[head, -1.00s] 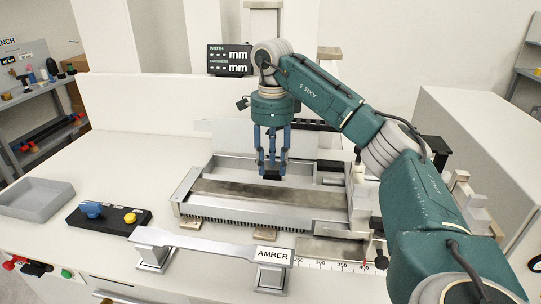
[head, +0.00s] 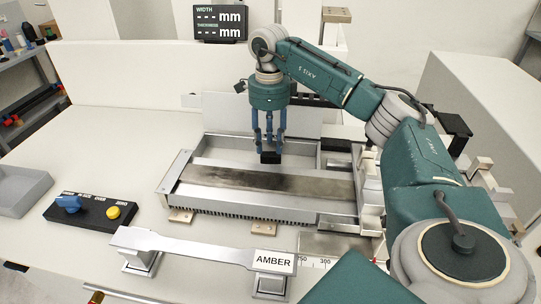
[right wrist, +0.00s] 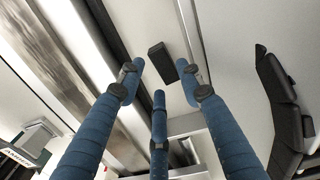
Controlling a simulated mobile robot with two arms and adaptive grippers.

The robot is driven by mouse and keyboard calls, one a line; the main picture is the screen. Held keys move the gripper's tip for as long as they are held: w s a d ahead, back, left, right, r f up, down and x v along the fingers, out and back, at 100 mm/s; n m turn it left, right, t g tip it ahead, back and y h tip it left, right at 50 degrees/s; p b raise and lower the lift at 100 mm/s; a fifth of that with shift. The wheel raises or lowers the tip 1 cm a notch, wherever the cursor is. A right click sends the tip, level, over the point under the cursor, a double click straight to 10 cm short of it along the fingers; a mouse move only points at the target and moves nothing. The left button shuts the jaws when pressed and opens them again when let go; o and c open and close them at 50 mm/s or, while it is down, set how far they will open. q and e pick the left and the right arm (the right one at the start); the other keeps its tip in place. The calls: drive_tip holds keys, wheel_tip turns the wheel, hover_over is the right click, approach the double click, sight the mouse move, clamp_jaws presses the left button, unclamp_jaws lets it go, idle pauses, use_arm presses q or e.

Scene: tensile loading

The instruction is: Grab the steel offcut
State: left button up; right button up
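A small dark block (head: 270,157), which may be the steel offcut, lies in the back part of the metal tray fixture (head: 240,210). My right gripper (head: 269,150) points straight down just above it, with its blue fingers spread. In the right wrist view the block (right wrist: 161,62) shows beyond and between the open fingertips (right wrist: 157,82), with no finger seen closed on it. The exact gap between fingertips and block is hard to tell. My left gripper is not in view.
A long brownish steel plate (head: 265,182) lies across the tray. In front stand a dog-bone bar on supports labelled AMBER (head: 195,246) and a knob panel (head: 90,211). A grey bin (head: 20,190) is at left. A display (head: 219,22) stands behind.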

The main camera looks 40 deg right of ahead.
sight(271, 155)
drive_tip(key=f, duration=0.2)
drive_tip(key=f+p, duration=0.1)
drive_tip(key=shift+s+d+f, duration=0.15)
drive_tip(key=shift+s+f, duration=0.1)
drive_tip(key=shift+f, duration=0.25)
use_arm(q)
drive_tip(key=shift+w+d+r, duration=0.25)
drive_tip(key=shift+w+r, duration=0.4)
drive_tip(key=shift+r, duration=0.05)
use_arm(e)
clamp_jaws()
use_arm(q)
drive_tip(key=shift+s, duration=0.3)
use_arm(e)
drive_tip(key=shift+w, duration=0.1)
